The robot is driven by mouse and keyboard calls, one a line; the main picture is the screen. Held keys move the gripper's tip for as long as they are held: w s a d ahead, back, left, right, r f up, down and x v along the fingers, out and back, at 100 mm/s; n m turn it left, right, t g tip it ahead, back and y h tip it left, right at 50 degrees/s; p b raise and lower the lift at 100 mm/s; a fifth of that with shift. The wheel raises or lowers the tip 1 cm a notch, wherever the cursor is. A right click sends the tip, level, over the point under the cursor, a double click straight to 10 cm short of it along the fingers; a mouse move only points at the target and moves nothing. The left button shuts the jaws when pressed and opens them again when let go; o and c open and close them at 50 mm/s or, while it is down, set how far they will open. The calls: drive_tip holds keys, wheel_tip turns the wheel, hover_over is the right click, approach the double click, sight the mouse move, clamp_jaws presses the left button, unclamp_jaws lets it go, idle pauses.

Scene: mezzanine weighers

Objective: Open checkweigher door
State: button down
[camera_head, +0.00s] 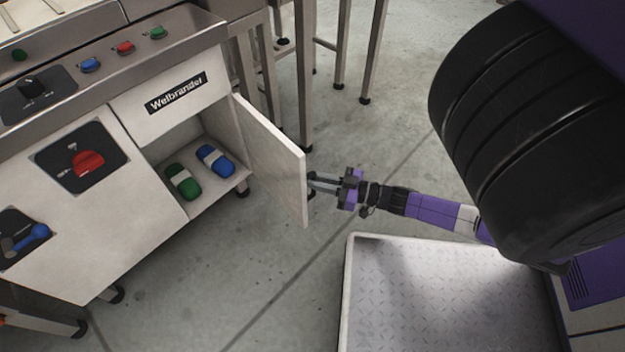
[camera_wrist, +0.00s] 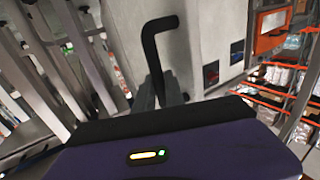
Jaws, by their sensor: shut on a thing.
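The checkweigher (camera_head: 60,190) is a pale cabinet at the left of the head view, with a "Welbrander" label. Its door (camera_head: 272,160) stands swung well open, hinged on the cabinet's right side. My gripper (camera_head: 314,184) is at the outer face of the door, near its free edge. In the wrist view a black bar handle (camera_wrist: 158,55) shows on the pale panel. My gripper (camera_wrist: 170,92) is shut on the handle there, its fingers partly hidden behind my wrist. Inside the open compartment lie a green and white item (camera_head: 183,182) and a blue and white item (camera_head: 215,160).
A low platform with a tread-plate top (camera_head: 440,300) stands at the lower right. Metal table legs (camera_head: 305,80) stand behind the door. Bare concrete floor (camera_head: 260,265) lies in front of the cabinet. Orange shelving (camera_wrist: 285,95) shows in the wrist view.

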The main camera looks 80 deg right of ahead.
drive_tip(key=c, duration=1.4)
unclamp_jaws()
drive_tip(key=s+a+p, duration=0.1)
drive_tip(key=s, duration=0.6)
drive_tip(key=shift+s+p, duration=0.3)
drive_tip(key=shift+s, duration=0.1)
drive_tip(key=shift+a, duration=0.15)
drive_tip(key=w+a+r+n+g+y, duration=0.1)
drive_tip(key=w+a+r, duration=0.1)
drive_tip(key=a+r, duration=0.65)
drive_tip(key=w+a+r+g+y, duration=0.15)
drive_tip(key=a+r, duration=0.35)
drive_tip(key=a, duration=0.7)
drive_tip(key=w+a+r+n, duration=0.1)
drive_tip(key=w+a+r, duration=0.1)
drive_tip(key=a+r, duration=0.65)
wheel_tip(320, 180, up, 33)
drive_tip(key=a+p, duration=0.1)
drive_tip(key=p, duration=3.3)
